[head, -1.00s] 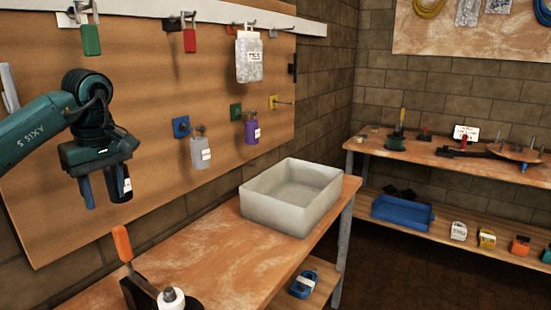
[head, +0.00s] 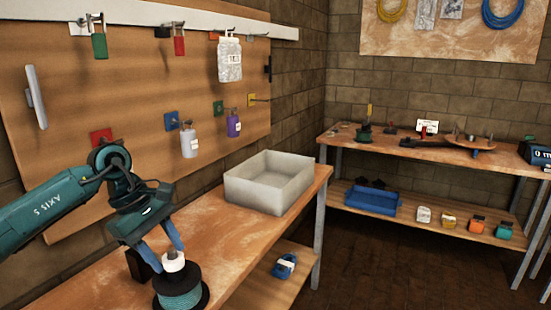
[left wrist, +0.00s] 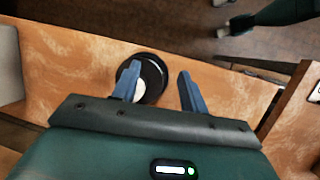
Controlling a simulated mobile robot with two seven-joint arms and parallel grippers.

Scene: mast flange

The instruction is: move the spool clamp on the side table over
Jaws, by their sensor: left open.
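A spool with teal winding (head: 181,288), black flanges and a white top (head: 173,262) stands on the near bench. A dark block (head: 138,265) shows behind it, partly hidden by my left gripper (head: 167,258). I see no orange handle in the head view now. My left gripper is open and points down, its blue fingers close above the spool's white top. In the left wrist view the spool's black rim (left wrist: 157,76) shows between the fingers, and the left finger overlaps its white middle. A teal arm, likely my right one, shows small at top right; its fingers are unclear.
A grey-white bin (head: 268,190) stands farther along the near bench (head: 215,240); bare wood lies between. A far table (head: 340,140) holds a green spool-like item (head: 365,133), a sign and a pinned disc.

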